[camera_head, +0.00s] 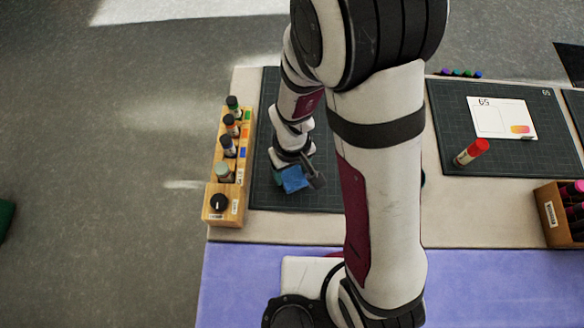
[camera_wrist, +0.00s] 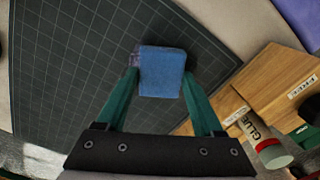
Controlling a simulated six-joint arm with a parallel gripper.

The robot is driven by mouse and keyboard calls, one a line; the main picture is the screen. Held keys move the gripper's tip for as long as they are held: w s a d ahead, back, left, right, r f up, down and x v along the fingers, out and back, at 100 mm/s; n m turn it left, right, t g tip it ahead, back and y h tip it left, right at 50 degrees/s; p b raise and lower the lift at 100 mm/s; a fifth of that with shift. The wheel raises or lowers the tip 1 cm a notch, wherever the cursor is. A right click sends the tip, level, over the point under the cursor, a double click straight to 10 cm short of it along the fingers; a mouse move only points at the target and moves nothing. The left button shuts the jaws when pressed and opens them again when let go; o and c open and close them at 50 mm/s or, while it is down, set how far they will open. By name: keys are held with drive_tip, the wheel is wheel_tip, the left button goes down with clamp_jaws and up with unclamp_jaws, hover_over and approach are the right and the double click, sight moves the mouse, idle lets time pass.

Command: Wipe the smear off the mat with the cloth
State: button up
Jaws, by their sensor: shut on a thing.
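My gripper (camera_wrist: 161,78) is shut on a blue cloth (camera_wrist: 162,64), folded into a small block between the two green fingers. In the head view the cloth (camera_head: 292,179) is at or just above the left dark gridded mat (camera_head: 263,120), toward its near side; I cannot tell whether it touches. In the wrist view the mat (camera_wrist: 75,65) spreads behind the cloth. A faint greyish-purple patch (camera_wrist: 134,57) shows at the cloth's left edge; it may be part of the smear. My arm hides the right part of this mat in the head view.
A wooden rack (camera_head: 221,190) with several glue and marker bottles stands left of the mat, close to my gripper. A second mat (camera_head: 450,105) at right holds a card (camera_head: 500,118) and a red-capped bottle (camera_head: 471,152). A wooden box (camera_head: 553,215) stands at far right.

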drive_tip(key=shift+f, duration=0.35)
idle(0.3)
drive_tip(key=shift+d+r, duration=0.1)
drive_tip(key=shift+d, duration=2.1)
drive_tip(key=shift+c, duration=0.7)
drive_tip(key=shift+a+f, duration=0.2)
drive_tip(key=shift+a, duration=2.15)
drive_tip(key=shift+r, duration=2.55)
